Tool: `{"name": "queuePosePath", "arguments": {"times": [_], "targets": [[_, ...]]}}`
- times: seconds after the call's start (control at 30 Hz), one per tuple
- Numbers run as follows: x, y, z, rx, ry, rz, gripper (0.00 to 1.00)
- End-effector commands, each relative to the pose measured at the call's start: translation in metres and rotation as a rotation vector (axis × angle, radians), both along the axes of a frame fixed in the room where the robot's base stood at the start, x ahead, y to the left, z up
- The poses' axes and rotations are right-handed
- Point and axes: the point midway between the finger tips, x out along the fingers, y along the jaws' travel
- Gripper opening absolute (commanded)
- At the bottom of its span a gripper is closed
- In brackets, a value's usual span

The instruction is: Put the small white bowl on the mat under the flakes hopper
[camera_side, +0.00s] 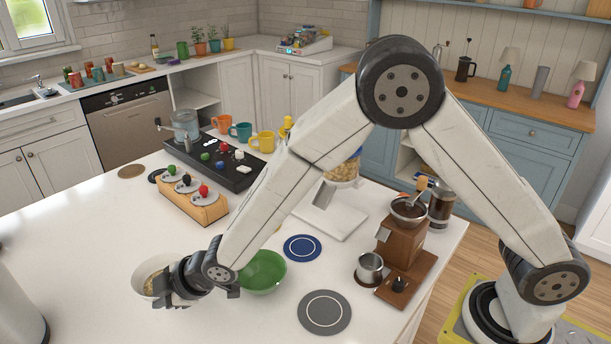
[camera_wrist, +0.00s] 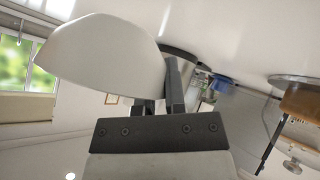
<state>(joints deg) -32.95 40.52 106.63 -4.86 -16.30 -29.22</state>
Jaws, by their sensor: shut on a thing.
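In the wrist view the white bowl (camera_wrist: 95,58) fills the upper left, beside the dark fingers (camera_wrist: 160,95). I cannot tell whether the bowl touches the counter. The flakes hopper (camera_side: 347,168) stands over a white base (camera_side: 325,218), partly hidden by my arm. A round blue mat (camera_side: 302,247) with a white ring lies bare in front of that base.
A green bowl (camera_side: 266,275) sits just right of my gripper. A grey round mat (camera_side: 325,313) lies at the front. A wooden grinder (camera_side: 398,243) with a metal cup (camera_side: 369,268) stands right.

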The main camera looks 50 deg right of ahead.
Motion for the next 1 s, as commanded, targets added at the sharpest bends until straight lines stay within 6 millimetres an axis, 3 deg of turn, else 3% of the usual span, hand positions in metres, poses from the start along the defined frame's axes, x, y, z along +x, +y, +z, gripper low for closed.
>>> {"name": "queuePosePath", "arguments": {"times": [0.27,0.53,1.0], "targets": [[0.005,0.003,-0.009,0.0,0.0,0.0,0.0],[0.005,0.003,-0.034,0.0,0.0,0.0,0.0],[0.005,0.003,-0.039,0.001,0.0,0.0,0.0]]}}
